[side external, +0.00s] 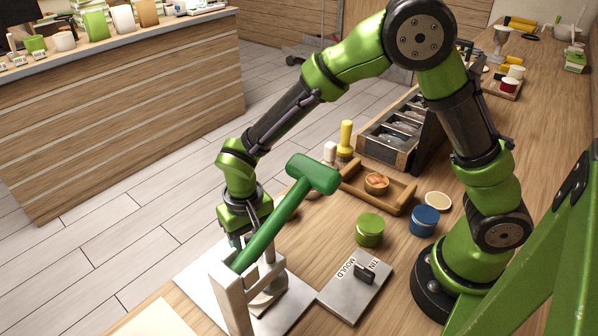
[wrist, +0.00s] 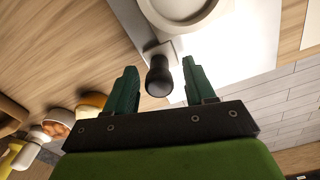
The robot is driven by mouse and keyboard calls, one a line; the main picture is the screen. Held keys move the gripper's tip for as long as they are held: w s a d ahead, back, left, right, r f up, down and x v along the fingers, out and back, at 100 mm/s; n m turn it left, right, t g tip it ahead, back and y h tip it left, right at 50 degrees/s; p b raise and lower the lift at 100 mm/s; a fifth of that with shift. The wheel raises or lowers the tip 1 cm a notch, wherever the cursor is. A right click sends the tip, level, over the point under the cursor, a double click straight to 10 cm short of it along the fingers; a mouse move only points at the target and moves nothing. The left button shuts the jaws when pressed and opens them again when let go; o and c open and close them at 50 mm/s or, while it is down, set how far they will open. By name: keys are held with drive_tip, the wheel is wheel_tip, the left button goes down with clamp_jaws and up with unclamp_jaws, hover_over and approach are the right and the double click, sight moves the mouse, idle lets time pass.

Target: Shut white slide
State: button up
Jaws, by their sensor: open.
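A black knob (wrist: 158,78) on a short pale stem shows in the wrist view, joined to a round white part (wrist: 178,12). A white plate (wrist: 245,45) lies under them; it also shows in the side view (side external: 195,277). I cannot tell which of these pale parts is the slide, or how far it stands open. My gripper (wrist: 160,72) is open, with its dark green fingers on either side of the knob and no clear contact. In the side view my gripper (side external: 236,240) is low over the plate, partly hidden behind a press with a green handle (side external: 280,218).
A grey plate (side external: 345,296) with a black grip and the word MOULD lies right of the white plate. A green tin (side external: 369,231), a blue tin (side external: 424,222) and a wooden tray (side external: 398,197) stand behind it. The press's pale frame (side external: 232,300) stands close to my gripper.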

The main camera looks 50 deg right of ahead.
drive_tip(key=shift+w, duration=0.15)
drive_tip(key=w, duration=0.5)
drive_tip(key=shift+f, duration=0.1)
wheel_tip(320, 180, up, 16)
drive_tip(key=s+d+r+m+t, duration=0.2)
drive_tip(key=s+d+m, duration=0.1)
drive_tip(key=s+d, duration=0.5)
drive_tip(key=s+d+r+m+t+y, duration=0.1)
drive_tip(key=s+d+r+m+t, duration=0.1)
drive_tip(key=s+d, duration=0.5)
drive_tip(key=d+m+t, duration=0.1)
drive_tip(key=d+m, duration=0.1)
drive_tip(key=d, duration=0.2)
drive_tip(key=shift+s+r+t, duration=0.15)
drive_tip(key=shift+s+t, duration=0.15)
drive_tip(key=shift+s, duration=0.05)
drive_tip(key=shift+d, duration=0.1)
